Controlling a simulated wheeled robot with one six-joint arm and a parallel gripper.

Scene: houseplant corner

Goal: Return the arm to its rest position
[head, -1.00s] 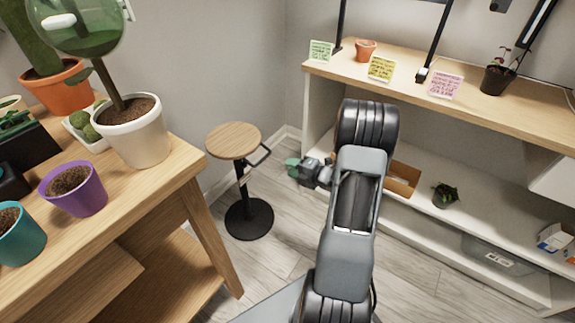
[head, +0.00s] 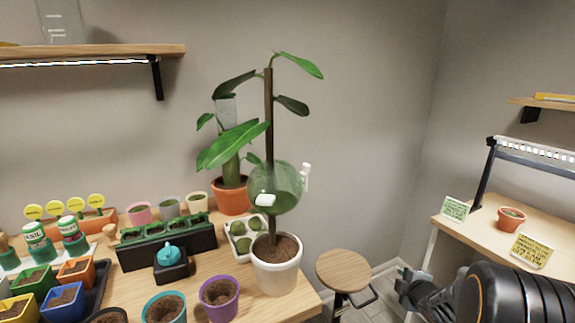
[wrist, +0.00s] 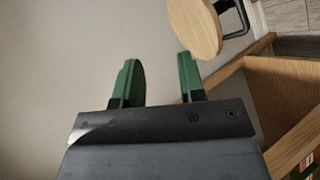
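My gripper (wrist: 157,62) shows in the wrist view with its two green fingers apart and nothing between them. In the head view my dark, ribbed arm fills the lower right corner. The grey wrist end is just right of the stool, and the fingertips cannot be made out there. In the wrist view the stool's round wooden seat (wrist: 194,28) lies beyond the right finger. Behind the left finger is plain grey wall.
The plant bench (head: 239,309) fills the lower left with many pots, including a white pot (head: 275,277) and a purple pot (head: 219,297). The wooden stool (head: 343,269) stands between bench and right shelf (head: 480,250). A terracotta pot (head: 511,219) stands on that shelf.

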